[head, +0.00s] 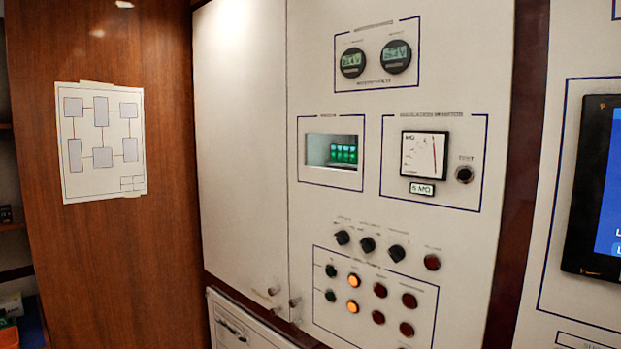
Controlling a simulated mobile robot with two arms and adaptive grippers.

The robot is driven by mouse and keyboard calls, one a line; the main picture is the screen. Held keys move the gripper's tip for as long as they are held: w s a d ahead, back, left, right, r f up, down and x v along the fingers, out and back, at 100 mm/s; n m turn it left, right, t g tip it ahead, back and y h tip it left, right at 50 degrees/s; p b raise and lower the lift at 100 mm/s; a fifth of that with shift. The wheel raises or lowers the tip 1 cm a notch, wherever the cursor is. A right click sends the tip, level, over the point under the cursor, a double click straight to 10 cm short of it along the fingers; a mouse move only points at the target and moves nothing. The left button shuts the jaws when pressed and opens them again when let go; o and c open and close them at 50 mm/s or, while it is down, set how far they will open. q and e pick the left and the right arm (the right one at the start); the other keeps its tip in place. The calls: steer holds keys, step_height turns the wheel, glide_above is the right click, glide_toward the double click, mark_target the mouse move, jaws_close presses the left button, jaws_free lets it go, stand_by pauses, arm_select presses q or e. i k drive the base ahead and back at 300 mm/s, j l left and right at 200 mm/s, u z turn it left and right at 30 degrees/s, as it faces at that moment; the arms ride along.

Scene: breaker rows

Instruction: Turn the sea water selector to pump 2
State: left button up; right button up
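Three black rotary selector knobs sit in a row on the white panel: a left knob (342,237), a middle knob (367,244) and a right knob (397,253). The small labels above them are too blurred to read, so I cannot tell which one is the sea water selector or where each points. A red button or lamp (432,262) ends the row. Neither of my grippers is in view.
Below the knobs are green, lit amber and dark red buttons or lamps (353,281). Above are a needle meter (424,155), a green-lit window (334,150) and two round displays (397,56). A blue screen (609,190) is at right, a wooden wall with a diagram sheet (101,145) at left.

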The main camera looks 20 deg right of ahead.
mark_target(396, 252)
steer(key=z, duration=1.25)
